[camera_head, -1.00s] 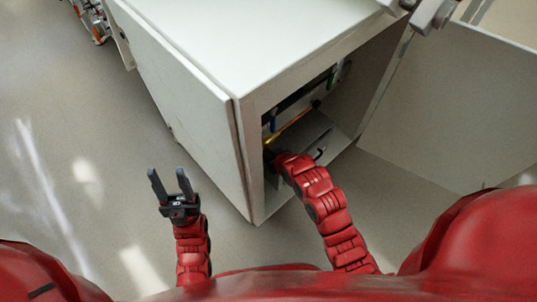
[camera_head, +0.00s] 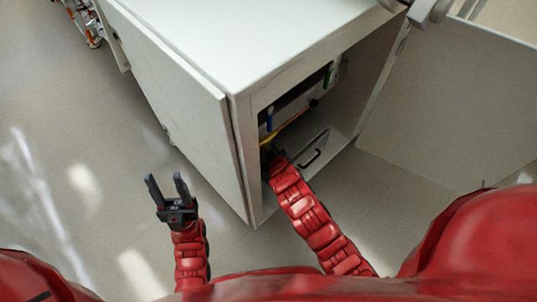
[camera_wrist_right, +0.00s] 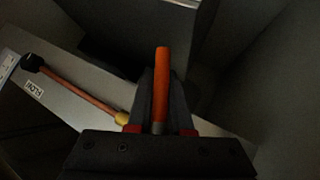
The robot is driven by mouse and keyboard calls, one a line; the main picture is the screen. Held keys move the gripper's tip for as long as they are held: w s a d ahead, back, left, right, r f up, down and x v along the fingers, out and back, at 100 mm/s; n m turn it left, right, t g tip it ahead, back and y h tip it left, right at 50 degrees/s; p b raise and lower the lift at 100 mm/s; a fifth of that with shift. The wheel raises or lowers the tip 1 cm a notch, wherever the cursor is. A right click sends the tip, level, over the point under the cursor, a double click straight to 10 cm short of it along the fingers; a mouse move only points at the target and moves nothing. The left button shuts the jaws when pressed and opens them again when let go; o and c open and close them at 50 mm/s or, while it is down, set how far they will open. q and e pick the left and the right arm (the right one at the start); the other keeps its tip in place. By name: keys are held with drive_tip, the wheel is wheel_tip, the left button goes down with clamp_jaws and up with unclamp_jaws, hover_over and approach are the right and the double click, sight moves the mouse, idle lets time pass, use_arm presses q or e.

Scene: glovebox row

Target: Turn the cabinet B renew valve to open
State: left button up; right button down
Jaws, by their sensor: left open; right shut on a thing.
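A pale grey cabinet (camera_head: 215,45) stands ahead in the head view, its front open; no cabinet letter is readable. My right arm reaches inside, and its gripper is mostly hidden there. In the right wrist view my right gripper (camera_wrist_right: 160,92) is shut on an orange bar-shaped handle (camera_wrist_right: 163,60) that sticks out past the fingertips. I cannot tell from a label whether this is the renew valve, nor its position. A copper-coloured pipe (camera_wrist_right: 85,88) with a brass fitting runs beside it. My left gripper (camera_head: 167,187) is open and empty, outside the cabinet to the left.
The open door (camera_head: 455,110) stands to the right. Inside are a blue part (camera_head: 269,118), a green part (camera_head: 331,75) and a black pull handle (camera_head: 312,158) on a low panel. The opening's edges lie close around my right arm.

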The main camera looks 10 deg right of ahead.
drive_tip(key=shift+w+d+r+n+t+h+b, duration=0.1)
drive_tip(key=shift+w+d+n+t+h+b, duration=0.25)
drive_tip(key=shift+b, duration=0.5)
drive_tip(key=shift+r+t+h+b, duration=0.25)
drive_tip(key=shift+b, duration=0.05)
drive_tip(key=c, duration=0.8)
unclamp_jaws()
drive_tip(key=shift+c, duration=0.2)
drive_tip(key=shift+s, duration=0.1)
